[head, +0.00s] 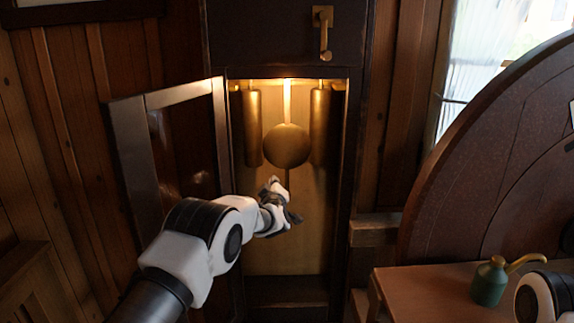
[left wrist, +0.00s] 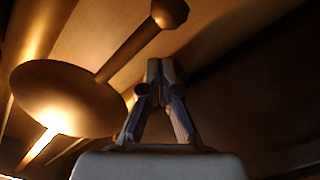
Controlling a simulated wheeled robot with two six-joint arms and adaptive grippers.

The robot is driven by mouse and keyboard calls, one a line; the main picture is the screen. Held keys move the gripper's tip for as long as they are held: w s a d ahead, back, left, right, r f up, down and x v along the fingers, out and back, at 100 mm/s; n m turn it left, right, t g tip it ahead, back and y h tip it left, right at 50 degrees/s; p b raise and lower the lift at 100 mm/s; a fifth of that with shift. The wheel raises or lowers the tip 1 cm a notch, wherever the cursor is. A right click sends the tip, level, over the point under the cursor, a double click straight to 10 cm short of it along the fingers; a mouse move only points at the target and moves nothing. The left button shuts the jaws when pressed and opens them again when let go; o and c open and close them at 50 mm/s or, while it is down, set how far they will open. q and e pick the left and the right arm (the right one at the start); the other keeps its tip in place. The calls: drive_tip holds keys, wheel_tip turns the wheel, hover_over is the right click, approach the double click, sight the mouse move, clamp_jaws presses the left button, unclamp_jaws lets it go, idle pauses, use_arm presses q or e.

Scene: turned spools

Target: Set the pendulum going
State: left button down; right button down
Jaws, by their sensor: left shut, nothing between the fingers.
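The pendulum is a round brass bob (head: 287,146) on a rod, hanging in the lit clock case between two brass cylinders. In the left wrist view the bob (left wrist: 65,98) is at the left, with its rod running up to a small knob (left wrist: 170,12). My left gripper (head: 273,184) is at the case opening, below the bob in the head view. Its fingers (left wrist: 160,68) are shut and empty. In the left wrist view they lie to the right of the bob, with a gap between. My right gripper is not in view.
The glazed case door (head: 130,165) stands open at the left. Brass cylinders hang left (head: 252,128) and right (head: 320,127) of the bob. A brass handle (head: 323,32) is above. At lower right, a green oil can (head: 489,281) stands on a wooden table (head: 428,287).

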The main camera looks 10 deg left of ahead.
use_arm(q)
drive_tip(key=shift+w+a+r, duration=0.1)
drive_tip(key=shift+w+a, duration=0.05)
drive_tip(key=shift+w, duration=0.35)
